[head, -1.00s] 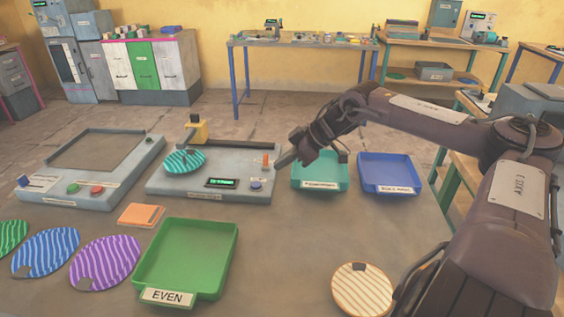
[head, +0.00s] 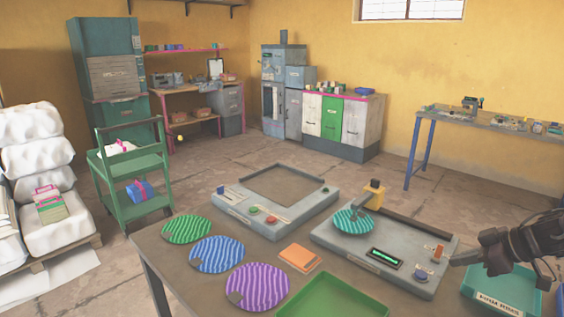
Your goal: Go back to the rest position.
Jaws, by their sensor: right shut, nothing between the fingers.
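My right gripper (head: 460,259) comes in from the right edge. It is shut and empty, its tip close to the right end of the grey press (head: 330,243), by the small orange lever (head: 437,250) and blue button (head: 421,275). I cannot tell whether it touches the press. A teal striped plate (head: 352,222) sits on the press, beside the yellow post (head: 374,194). My left gripper is not in view.
On the table lie green (head: 187,229), blue (head: 216,254) and purple (head: 257,286) striped plates and an orange pad (head: 299,258). A grey framed device (head: 233,212), a green tray (head: 310,306) and a teal tray (head: 482,300) are there too. A green cart (head: 128,160) stands beyond.

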